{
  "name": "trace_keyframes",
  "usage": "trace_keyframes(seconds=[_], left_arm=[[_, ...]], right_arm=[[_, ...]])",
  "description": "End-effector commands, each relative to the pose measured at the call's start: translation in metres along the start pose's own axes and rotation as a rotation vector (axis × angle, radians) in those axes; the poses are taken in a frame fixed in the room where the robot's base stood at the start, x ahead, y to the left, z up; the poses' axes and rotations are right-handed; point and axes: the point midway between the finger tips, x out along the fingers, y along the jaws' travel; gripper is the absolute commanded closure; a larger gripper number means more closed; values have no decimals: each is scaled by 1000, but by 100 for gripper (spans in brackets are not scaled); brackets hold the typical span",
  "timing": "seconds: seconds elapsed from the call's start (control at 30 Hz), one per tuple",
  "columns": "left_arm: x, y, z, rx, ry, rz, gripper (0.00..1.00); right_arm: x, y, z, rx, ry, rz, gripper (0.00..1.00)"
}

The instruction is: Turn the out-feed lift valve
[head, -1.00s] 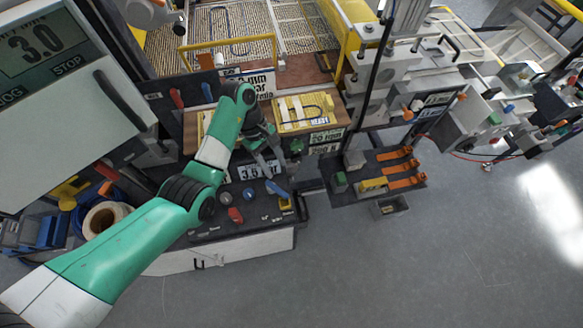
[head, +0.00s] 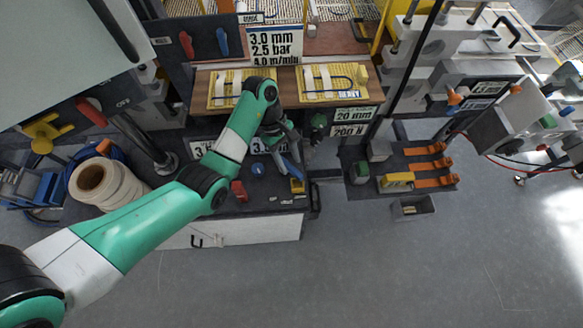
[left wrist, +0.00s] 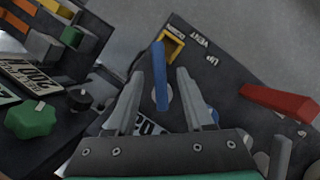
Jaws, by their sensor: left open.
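The blue lever (left wrist: 160,82) stands on the dark control panel (left wrist: 225,68), beside a yellow bracket (left wrist: 173,45) and the printed words UP and VENT. My left gripper (left wrist: 160,74) is open, with one finger on each side of the blue lever; I cannot tell whether either finger touches it. In the head view my left gripper (head: 289,162) is over the front panel, and its fingers partly cover the blue lever (head: 291,170). A red lever (left wrist: 278,102) lies to the right in the wrist view, apart from the fingers. My right gripper is not in view.
A green knob (left wrist: 30,120) and a black knob (left wrist: 79,99) are left of the fingers in the wrist view. Orange forked holders (head: 428,166) stand right of the panel. A tape roll (head: 92,174) lies at the left. The floor (head: 380,270) in front is clear.

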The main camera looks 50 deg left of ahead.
Motion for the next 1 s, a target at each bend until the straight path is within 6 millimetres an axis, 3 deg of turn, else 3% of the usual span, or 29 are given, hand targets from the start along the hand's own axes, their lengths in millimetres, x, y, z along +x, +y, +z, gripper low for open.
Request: trace_keyframes(seconds=[0.03, 0.13, 0.4, 0.47, 0.7, 1.0], left_arm=[[12, 0, 0, 1, -1, -3, 48], [23, 0, 0, 0, -1, -2, 48], [26, 0, 0, 0, 0, 1, 48], [26, 0, 0, 0, 0, 1, 55], [26, 0, 0, 0, 0, 0, 98], [26, 0, 0, 0, 0, 0, 100]], right_arm=[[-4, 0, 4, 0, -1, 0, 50], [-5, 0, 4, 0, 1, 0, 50], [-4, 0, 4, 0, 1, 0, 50], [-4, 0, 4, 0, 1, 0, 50], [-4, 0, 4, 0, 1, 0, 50], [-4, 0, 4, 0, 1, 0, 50]])
